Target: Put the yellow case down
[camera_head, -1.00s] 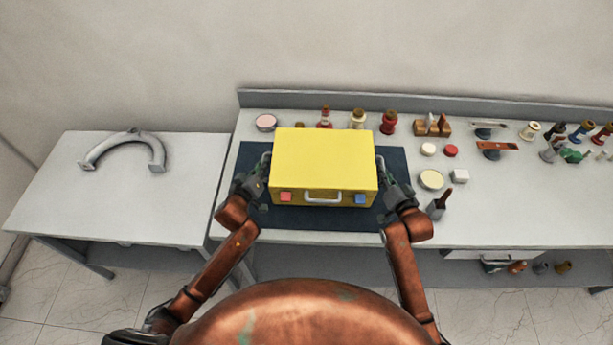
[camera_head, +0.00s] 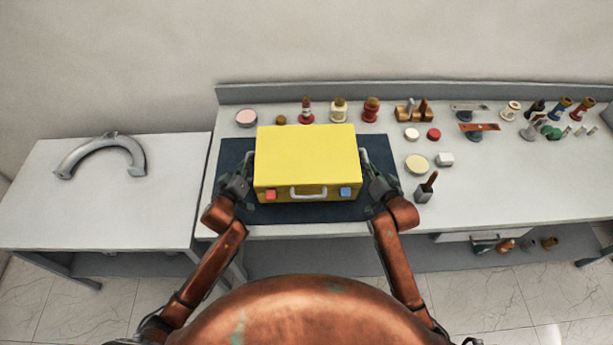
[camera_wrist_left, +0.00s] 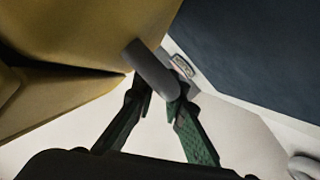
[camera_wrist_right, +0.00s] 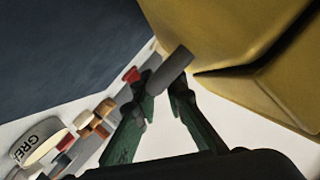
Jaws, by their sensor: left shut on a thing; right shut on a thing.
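The yellow case (camera_head: 307,158) is a box with a front handle, a red patch and a blue patch. It is level over the dark mat (camera_head: 230,160) on the long bench; I cannot tell whether it touches the mat. My left gripper (camera_head: 242,183) is shut on the grey handle at the case's left side, which shows in the left wrist view (camera_wrist_left: 150,68). My right gripper (camera_head: 376,181) is shut on the grey handle at its right side, which shows in the right wrist view (camera_wrist_right: 170,72). The case hides the mat's middle.
Bottles and spools stand along the back, such as a red spool (camera_head: 371,109). A grey curved part (camera_head: 100,155) lies on the left table.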

